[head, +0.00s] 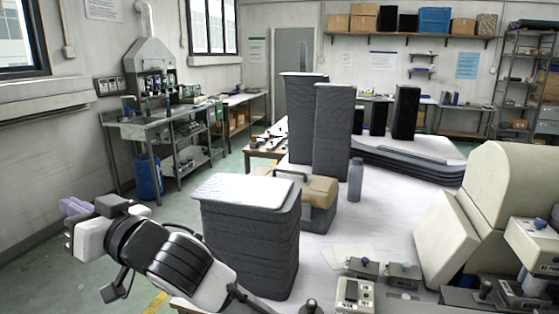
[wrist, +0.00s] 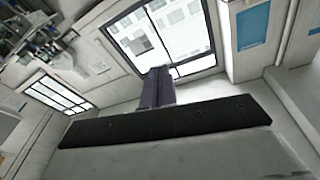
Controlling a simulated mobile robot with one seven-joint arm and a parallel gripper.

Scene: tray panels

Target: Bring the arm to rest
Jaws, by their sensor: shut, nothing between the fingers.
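My arm reaches to the left side of the head view, with my gripper (head: 75,207) at its end, held out in the air beside the table and touching nothing. Its purple fingers are together. In the wrist view the fingers of my gripper (wrist: 157,88) stand side by side with no object between them, pointing toward a window. The dark bar and grey surface below them look like my own gripper body.
A stack of grey panels (head: 248,245) stands right of my arm on the white table (head: 385,220). Taller stacks (head: 333,135), a tan case (head: 310,192) and a grey bottle (head: 355,180) stand behind. A metal workbench (head: 160,125) lines the left wall. Open floor lies between.

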